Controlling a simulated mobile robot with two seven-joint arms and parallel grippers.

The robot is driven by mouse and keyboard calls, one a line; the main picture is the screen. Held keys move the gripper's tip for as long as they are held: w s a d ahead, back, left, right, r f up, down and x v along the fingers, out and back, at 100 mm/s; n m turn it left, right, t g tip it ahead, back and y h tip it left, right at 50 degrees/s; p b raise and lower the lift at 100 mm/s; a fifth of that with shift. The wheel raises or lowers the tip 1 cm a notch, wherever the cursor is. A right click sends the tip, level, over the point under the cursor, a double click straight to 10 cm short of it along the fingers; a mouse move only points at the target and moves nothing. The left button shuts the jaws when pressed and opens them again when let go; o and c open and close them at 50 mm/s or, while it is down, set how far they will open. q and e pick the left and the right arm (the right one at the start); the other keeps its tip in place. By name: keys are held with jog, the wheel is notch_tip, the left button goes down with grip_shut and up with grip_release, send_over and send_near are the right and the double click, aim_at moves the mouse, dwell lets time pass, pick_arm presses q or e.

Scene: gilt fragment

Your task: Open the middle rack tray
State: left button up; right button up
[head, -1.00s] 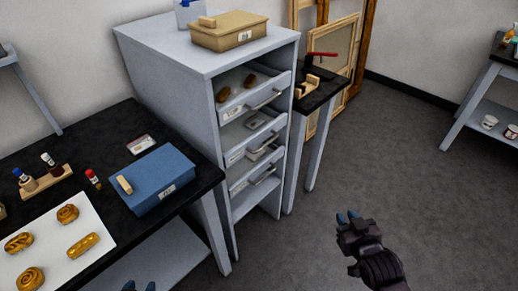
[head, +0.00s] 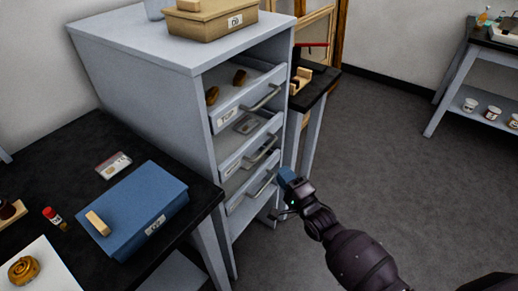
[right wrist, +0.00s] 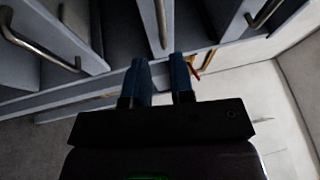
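The grey rack (head: 145,75) stands at the centre-left with three trays. The middle tray (head: 240,160) has a label and a metal bar handle (head: 263,152); a flat item shows above it. My right gripper (head: 286,177) is in front of the rack, to the right of the lower handles and apart from the middle handle. In the right wrist view its two blue fingers (right wrist: 162,80) are open with an empty gap, and tray handles show beyond them. My left gripper is out of view.
The top tray (head: 238,116) holds brown fragments; the bottom tray (head: 240,197) has its own handle. A tan box (head: 210,25) sits on the rack. A black table with a blue box (head: 135,215) is at left. Floor (head: 400,170) at right is clear.

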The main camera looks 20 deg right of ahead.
aim_at(265, 149)
jog(key=shift+m, duration=0.4)
jog(key=b+x, duration=0.1)
jog(key=x, duration=0.9)
jog(key=shift+w+r, duration=0.2)
jog(key=shift+w, duration=0.1)
grip_shut()
